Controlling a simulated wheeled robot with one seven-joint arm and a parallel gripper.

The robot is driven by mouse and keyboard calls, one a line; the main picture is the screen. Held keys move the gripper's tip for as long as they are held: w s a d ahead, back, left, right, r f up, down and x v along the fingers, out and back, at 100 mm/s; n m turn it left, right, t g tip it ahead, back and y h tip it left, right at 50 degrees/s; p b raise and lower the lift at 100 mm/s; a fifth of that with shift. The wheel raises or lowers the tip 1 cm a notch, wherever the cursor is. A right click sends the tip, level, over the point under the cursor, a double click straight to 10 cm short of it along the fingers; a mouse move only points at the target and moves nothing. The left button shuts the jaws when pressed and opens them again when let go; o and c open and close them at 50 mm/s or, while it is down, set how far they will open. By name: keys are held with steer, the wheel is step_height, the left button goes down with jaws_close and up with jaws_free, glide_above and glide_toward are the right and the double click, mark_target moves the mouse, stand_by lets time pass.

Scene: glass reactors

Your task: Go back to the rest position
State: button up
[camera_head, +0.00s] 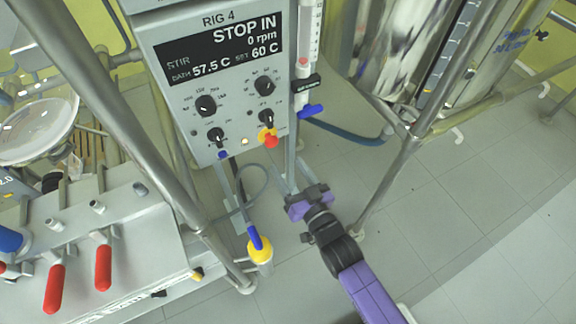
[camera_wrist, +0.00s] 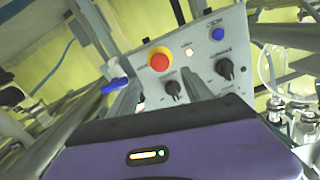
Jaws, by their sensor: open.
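My gripper (camera_head: 287,174) is in the middle of the head view, below the control box and pointing up towards its lower edge. My purple and black arm reaches in from the bottom right. In the wrist view the two grey fingers of my gripper (camera_wrist: 160,82) stand apart with nothing between them. The grey control box (camera_head: 165,50) marked RIG 4 is in front of them. Its red button on a yellow base (camera_head: 270,139) shows just above my gripper. In the wrist view this red button (camera_wrist: 159,61) appears beyond the fingers, apart from them.
The display (camera_head: 218,50) reads STOP IN, 0 rpm, bath 57.5 C, set 60 C. Metal frame posts (camera_head: 402,160) stand on the right. A bench with red-handled levers (camera_head: 103,268) is at lower left. A blue valve handle (camera_head: 311,111) hangs nearby. Floor is clear at lower right.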

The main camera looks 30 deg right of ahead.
stand_by(0.4)
steer(key=s+r+g+p, duration=0.1)
steer(key=s+r+p, duration=0.2)
steer(key=s+r, duration=0.4)
steer(key=s+r+n+g+p, duration=0.1)
steer(key=s+r+p, duration=0.2)
steer(key=s+r, duration=0.5)
steer(key=s+r+n+g+p, duration=0.1)
steer(key=s+r+p, duration=0.2)
steer(key=s, duration=1.5)
step_height(320, 180, up, 4)
steer(key=shift+s+r+p, duration=0.15)
steer(key=shift+s+p, duration=0.25)
steer(key=shift+c, duration=0.2)
